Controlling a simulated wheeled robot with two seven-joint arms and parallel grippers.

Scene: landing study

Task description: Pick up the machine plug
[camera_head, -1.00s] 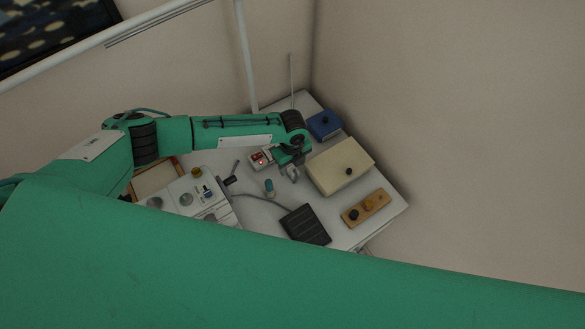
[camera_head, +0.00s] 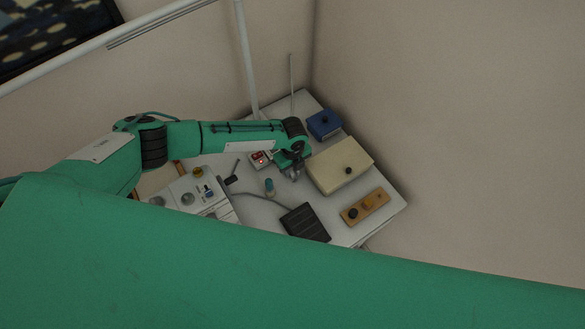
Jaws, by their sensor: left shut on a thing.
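My left gripper (camera_head: 294,175) is low over the white table, between the red-switched socket block and the cream box. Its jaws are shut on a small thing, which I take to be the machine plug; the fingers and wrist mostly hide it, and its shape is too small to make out. A white machine (camera_head: 206,197) with knobs stands at the table's left, partly behind my green arm. A grey cable (camera_head: 262,195) runs from the machine's side to a black foot pedal (camera_head: 305,222). My right gripper does not show.
The socket block (camera_head: 259,159) is just left of my gripper. A cream box (camera_head: 340,166), a blue box (camera_head: 324,124) and a wooden knob board (camera_head: 366,207) stand to the right. Walls close in behind.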

